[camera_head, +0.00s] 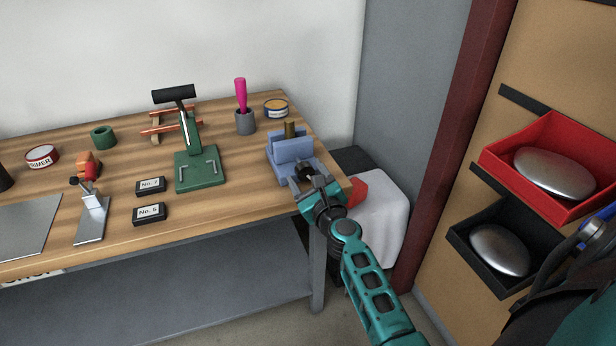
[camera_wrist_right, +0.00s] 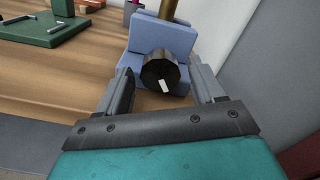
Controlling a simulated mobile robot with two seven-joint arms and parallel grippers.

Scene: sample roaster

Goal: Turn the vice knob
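The blue vice (camera_head: 288,150) stands at the right end of the wooden workbench, with a brass-coloured cylinder (camera_head: 290,130) upright in it. Its black round knob (camera_wrist_right: 163,73) faces the right wrist camera and bears a white mark near its lower edge. My right gripper (camera_head: 309,180) is at the front of the vice. In the wrist view its two fingers (camera_wrist_right: 163,88) are apart on either side of the knob, with gaps visible, so it is open. In the head view the gripper partly hides the knob. My left gripper does not show.
A green press (camera_head: 196,168) stands left of the vice. Two black labelled blocks (camera_head: 150,213) lie nearer the front edge. A grey cup with a pink-handled tool (camera_head: 241,95) and a tin (camera_head: 276,107) stand behind. Red (camera_head: 500,156) and black (camera_head: 460,240) wall bins are at right.

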